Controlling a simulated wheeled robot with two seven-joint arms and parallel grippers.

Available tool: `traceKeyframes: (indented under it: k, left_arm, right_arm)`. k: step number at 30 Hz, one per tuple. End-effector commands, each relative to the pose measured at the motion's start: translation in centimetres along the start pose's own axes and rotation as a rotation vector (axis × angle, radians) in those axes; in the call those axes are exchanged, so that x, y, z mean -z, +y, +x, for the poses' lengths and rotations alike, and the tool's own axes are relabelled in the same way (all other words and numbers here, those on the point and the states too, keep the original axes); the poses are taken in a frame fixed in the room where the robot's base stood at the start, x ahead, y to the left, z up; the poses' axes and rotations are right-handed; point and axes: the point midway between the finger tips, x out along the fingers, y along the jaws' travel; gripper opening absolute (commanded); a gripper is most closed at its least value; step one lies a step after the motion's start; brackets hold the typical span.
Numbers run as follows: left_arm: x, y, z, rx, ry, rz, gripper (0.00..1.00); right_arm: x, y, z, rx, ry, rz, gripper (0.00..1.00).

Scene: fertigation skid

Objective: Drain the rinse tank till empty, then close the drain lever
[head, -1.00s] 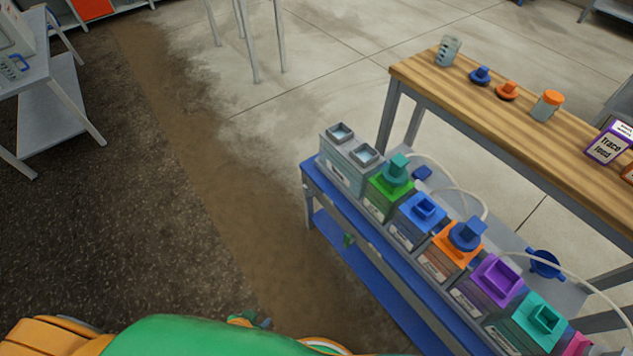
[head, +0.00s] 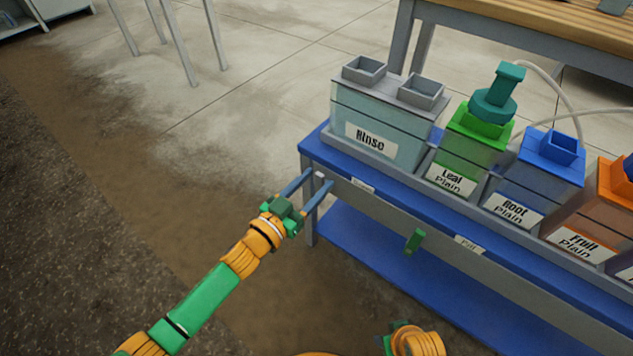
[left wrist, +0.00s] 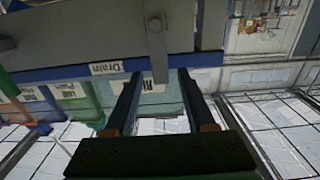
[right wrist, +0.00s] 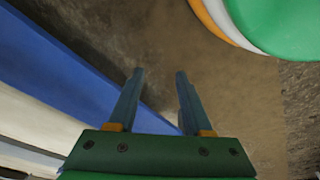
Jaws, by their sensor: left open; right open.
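The rinse tank (head: 383,119) is a pale, see-through box labelled "Rinse" at the left end of the blue bench; I cannot tell its liquid level. The drain lever (left wrist: 157,52) is a grey bar on the bench's front beam, beside the "Drain" label (left wrist: 107,67). In the left wrist view it points from its round pivot towards the tank side. My left gripper (head: 318,178) is open at the beam's left end, its fingers on either side of the lever's end without closing on it. My right gripper (right wrist: 159,74) is open and empty, low beside the bench.
Leaf (head: 474,138), Root (head: 536,180) and Fruit (head: 592,221) tanks stand to the right on the bench. A green handle (head: 414,241) hangs under the beam near a "Fill" label (head: 467,244). A wooden table (head: 520,28) stands behind.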

Motion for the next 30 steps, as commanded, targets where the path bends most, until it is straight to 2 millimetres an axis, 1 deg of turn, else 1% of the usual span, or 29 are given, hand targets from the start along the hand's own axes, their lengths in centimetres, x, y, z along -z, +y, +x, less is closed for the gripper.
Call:
traceKeyframes:
  k: [1,3,6,14,15,17,18,21,30]
  left_arm:
    - [-0.2,0.0,0.7,0.000,0.003,0.000,0.55]
    - [-0.2,0.0,1.4,0.000,0.001,0.001,0.55]
    - [-0.1,0.0,2.1,0.001,0.000,0.000,0.55]
    - [-0.1,0.0,2.4,0.002,-0.002,0.000,0.55]
    - [-0.1,0.0,2.4,0.002,-0.002,0.000,0.52]
    - [-0.1,0.0,2.4,0.002,-0.002,0.000,0.36]
    - [-0.1,0.0,2.4,0.002,-0.002,0.000,0.25]
    - [-0.1,0.0,2.4,0.002,-0.002,0.000,0.00]
    - [-0.1,0.0,2.3,0.002,-0.003,0.000,0.00]
  right_arm:
    - [0.3,0.0,-0.1,0.000,0.007,0.001,0.50]
    - [0.7,0.0,-0.8,0.001,0.010,0.001,0.50]
    - [1.0,0.0,-1.4,0.001,0.013,0.002,0.50]
    - [1.1,0.0,-1.7,0.001,0.013,0.002,0.50]
    - [1.1,0.0,-1.7,0.001,0.013,0.002,0.50]
    - [1.1,0.0,-1.7,0.001,0.013,0.002,0.50]
    - [1.1,0.0,-1.7,0.001,0.013,0.002,0.50]
    - [1.1,0.0,-1.7,0.001,0.014,0.002,0.50]
    - [1.1,0.0,-1.7,0.002,0.014,0.002,0.50]
